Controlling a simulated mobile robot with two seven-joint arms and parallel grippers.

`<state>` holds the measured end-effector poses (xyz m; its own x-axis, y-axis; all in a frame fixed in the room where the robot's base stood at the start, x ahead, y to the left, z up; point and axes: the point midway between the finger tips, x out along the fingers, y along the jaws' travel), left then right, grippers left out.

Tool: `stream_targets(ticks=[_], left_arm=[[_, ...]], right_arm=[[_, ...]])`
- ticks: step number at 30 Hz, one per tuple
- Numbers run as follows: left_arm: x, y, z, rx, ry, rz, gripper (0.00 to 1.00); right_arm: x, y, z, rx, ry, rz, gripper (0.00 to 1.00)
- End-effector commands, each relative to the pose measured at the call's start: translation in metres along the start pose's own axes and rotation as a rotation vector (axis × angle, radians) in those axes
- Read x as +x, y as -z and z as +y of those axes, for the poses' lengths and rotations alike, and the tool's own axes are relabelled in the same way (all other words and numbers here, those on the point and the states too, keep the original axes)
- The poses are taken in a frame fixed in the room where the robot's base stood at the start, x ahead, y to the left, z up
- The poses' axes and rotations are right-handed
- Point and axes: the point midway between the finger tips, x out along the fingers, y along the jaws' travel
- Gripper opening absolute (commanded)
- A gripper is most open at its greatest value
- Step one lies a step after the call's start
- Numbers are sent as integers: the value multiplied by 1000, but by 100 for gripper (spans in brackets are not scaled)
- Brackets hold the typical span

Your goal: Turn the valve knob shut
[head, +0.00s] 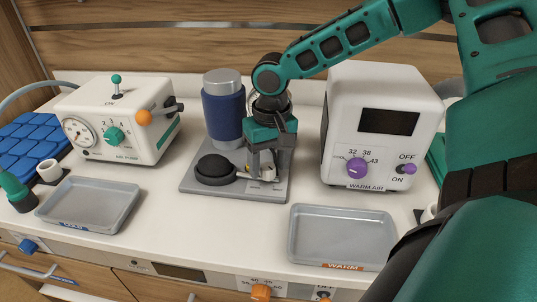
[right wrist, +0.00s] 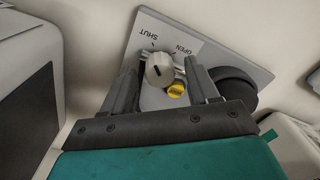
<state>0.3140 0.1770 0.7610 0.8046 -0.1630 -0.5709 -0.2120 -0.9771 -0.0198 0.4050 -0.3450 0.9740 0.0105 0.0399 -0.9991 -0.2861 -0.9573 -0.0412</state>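The valve knob (right wrist: 160,70) is light grey with a dark pointer line, on a grey base plate (head: 230,192) marked SHUT and OPEN in the right wrist view. Its pointer lies slanted; I cannot tell exactly which mark it lines up with. My right gripper (head: 268,173) points down over the plate, its two fingers apart on either side of the knob. I see no clear squeeze on it. In the head view the fingers partly hide the knob. My left gripper is not in view.
A blue-banded cylinder (head: 224,112) and a black dome (head: 215,169) stand close left of the gripper. A white warmer box (head: 378,150) stands to the right, a white pump box (head: 118,115) to the left. Grey trays (head: 340,235) (head: 90,204) lie in front. Counter between the trays is clear.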

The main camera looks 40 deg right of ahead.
Motion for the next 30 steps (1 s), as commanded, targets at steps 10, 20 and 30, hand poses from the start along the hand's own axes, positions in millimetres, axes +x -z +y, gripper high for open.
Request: stream_targets(ticks=[10, 20, 30], left_arm=[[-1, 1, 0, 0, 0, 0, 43], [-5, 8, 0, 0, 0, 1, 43], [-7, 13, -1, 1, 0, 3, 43]], right_arm=[[-8, 1, 0, 1, 1, 3, 60], [-76, 2, 0, 1, 2, 8, 60], [-125, 0, 0, 0, 0, 2, 60]])
